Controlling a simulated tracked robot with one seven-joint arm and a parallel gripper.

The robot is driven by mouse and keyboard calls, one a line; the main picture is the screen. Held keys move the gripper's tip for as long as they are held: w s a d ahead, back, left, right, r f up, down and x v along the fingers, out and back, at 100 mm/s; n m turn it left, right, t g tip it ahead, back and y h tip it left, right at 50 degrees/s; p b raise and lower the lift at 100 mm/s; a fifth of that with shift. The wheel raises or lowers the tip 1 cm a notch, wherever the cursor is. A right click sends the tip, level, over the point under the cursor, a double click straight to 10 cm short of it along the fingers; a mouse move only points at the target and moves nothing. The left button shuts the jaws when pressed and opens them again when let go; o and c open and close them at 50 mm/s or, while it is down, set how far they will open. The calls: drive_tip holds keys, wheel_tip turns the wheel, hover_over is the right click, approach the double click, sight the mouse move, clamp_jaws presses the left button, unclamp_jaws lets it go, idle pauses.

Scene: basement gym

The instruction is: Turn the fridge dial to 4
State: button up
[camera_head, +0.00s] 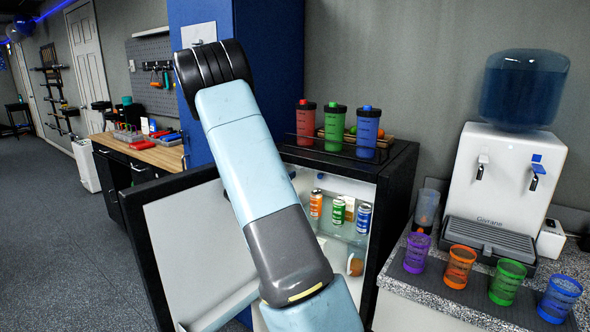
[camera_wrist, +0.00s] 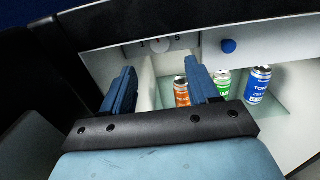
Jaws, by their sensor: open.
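The fridge (camera_head: 400,180) stands with its door (camera_head: 190,245) open to the left. In the wrist view, a small pale dial (camera_wrist: 163,44) sits on the upper inside panel between the marks 1 and 5. Its pointer is too small to read. My gripper (camera_wrist: 160,68) is open and empty, its two blue fingers apart just below the dial in the picture, not visibly touching it. A round blue knob (camera_wrist: 228,46) is on the same panel to the right. In the head view my arm hides the dial and my gripper.
Orange (camera_head: 316,205), green (camera_head: 338,213) and blue (camera_head: 363,218) cans stand on a glass shelf inside the fridge. Three shaker bottles (camera_head: 335,128) stand on its top. A water dispenser (camera_head: 502,180) and several coloured cups stand on the right counter. A wooden-topped workbench (camera_head: 155,155) is at left.

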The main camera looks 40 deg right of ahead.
drive_tip(key=x, duration=0.8)
drive_tip(key=c, duration=1)
drive_tip(key=shift+c, duration=0.2)
